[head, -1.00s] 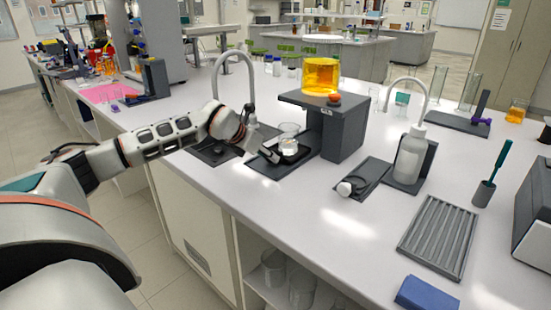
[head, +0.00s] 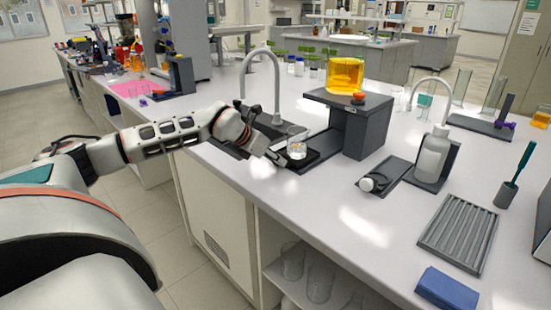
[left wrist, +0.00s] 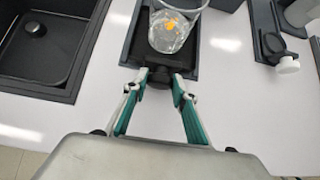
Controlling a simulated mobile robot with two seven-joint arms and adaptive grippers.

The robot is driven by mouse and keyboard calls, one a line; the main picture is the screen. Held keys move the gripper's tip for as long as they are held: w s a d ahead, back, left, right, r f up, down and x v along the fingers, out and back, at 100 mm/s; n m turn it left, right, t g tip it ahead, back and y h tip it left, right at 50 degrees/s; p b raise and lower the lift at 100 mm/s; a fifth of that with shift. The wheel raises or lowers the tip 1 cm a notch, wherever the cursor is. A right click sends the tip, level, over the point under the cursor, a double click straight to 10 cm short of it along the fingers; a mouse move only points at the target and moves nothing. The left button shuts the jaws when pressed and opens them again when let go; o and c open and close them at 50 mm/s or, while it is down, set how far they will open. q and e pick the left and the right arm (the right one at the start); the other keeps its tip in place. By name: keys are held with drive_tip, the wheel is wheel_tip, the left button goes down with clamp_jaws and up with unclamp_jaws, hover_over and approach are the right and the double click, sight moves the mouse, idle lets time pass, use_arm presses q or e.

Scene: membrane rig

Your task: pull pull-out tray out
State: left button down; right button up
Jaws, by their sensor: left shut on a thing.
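The pull-out tray (head: 311,157) is dark and flat, with a small clear beaker (head: 297,143) standing on it, orange bits and clear liquid inside. The tray sticks out from the dark membrane rig (head: 362,125) toward the counter's front edge. In the left wrist view the tray (left wrist: 137,45) has a black knob (left wrist: 160,75) on its near end. My left gripper (left wrist: 160,82) is closed on this knob, one finger on each side. In the head view the left gripper (head: 277,156) is at the tray's front end. My right gripper is not in view.
A black sink (left wrist: 40,45) with a curved tap (head: 276,85) lies left of the tray. An amber container (head: 344,74) stands on the rig. A white bottle (head: 432,153) and grooved rack (head: 458,233) are to the right. White counter is free before the tray.

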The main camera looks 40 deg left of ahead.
use_arm(q)
drive_tip(key=c, duration=1.6)
unclamp_jaws()
drive_tip(key=shift+c, duration=0.2)
drive_tip(key=v, duration=1.2)
